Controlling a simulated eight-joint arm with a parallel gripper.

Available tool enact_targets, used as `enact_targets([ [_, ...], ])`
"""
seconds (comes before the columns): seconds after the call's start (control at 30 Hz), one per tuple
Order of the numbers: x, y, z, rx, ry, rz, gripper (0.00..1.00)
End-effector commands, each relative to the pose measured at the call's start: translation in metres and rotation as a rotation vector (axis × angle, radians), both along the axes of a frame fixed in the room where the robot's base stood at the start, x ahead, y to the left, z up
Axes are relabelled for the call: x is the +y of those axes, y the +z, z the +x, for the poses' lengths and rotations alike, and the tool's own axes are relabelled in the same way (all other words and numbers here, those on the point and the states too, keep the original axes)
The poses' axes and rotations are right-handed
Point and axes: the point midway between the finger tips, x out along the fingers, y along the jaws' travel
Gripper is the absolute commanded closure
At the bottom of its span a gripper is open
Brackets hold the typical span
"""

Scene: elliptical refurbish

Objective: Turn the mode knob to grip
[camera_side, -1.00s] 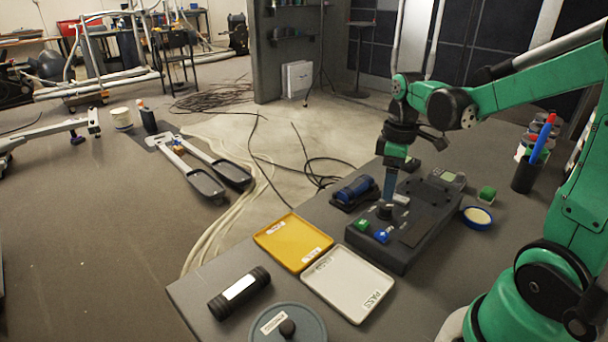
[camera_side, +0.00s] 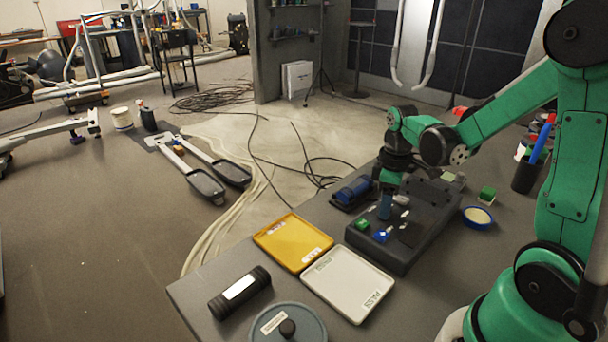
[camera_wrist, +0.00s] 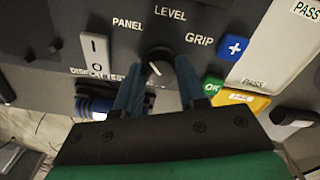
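The mode knob (camera_wrist: 158,60) is black and round with a short white mark. In the wrist view it sits below the printed words PANEL (camera_wrist: 127,23), LEVEL (camera_wrist: 170,13) and GRIP (camera_wrist: 199,39). The white mark lies on the knob's lower-left part; which label it selects I cannot tell. My gripper (camera_wrist: 160,67) has its two blue fingers apart, one on each side of the knob. A narrow gap seems to show, but contact is unclear. In the side view my gripper (camera_side: 385,214) is down at the dark console (camera_side: 420,240) and hides the knob.
A blue plus button (camera_wrist: 234,48) and green OK button (camera_wrist: 212,88) lie close to the right finger. A white rocker switch (camera_wrist: 95,48) is on the left. Yellow (camera_side: 290,240) and white (camera_side: 345,285) trays lie in front of the console.

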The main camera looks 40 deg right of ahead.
Motion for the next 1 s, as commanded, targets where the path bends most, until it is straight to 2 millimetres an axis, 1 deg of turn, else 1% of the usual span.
enact_targets([
  [0.27, 0.0000, 0.0002, 0.0000, 0.000, -0.008, 0.000, 1.00],
  [0.47, 0.0000, 0.0002, 0.0000, 0.000, -0.067, 0.000, 1.00],
  [0.67, 0.0000, 0.0001, 0.0001, 0.000, -0.200, 0.001, 1.00],
  [1.0, 0.0000, 0.0001, 0.0001, 0.000, -0.516, 0.000, 1.00],
])
